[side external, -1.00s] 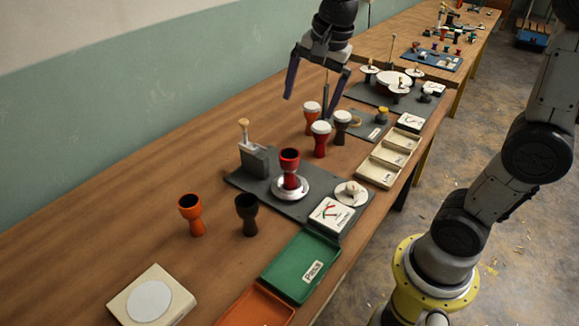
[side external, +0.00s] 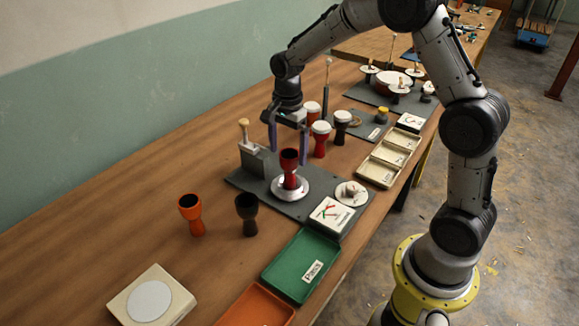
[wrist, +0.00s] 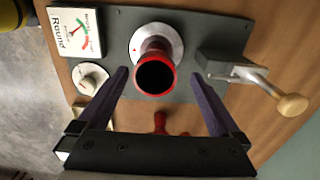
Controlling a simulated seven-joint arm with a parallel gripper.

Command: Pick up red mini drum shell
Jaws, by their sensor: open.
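The red mini drum shell (side external: 289,168) stands upright on a round white-silver plate (side external: 291,195) on the dark grey fixture board. In the wrist view the shell (wrist: 155,75) shows from above, with its dark open mouth and red rim. My gripper (side external: 288,158) is open and empty above the shell. In the wrist view the two purple-grey fingers (wrist: 162,80) point toward the shell, one on each side, and the shell's rim lies near the line between their tips. I cannot tell the exact height between tips and rim.
A grey clamp with a wooden-knobbed lever (side external: 253,150) stands close left of the shell. A dial gauge (side external: 332,214) and white knob (side external: 351,193) are to the right. White-topped drums (side external: 320,138) stand behind. Orange (side external: 191,214) and black shells (side external: 247,214) and a green tray (side external: 302,265) are in front.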

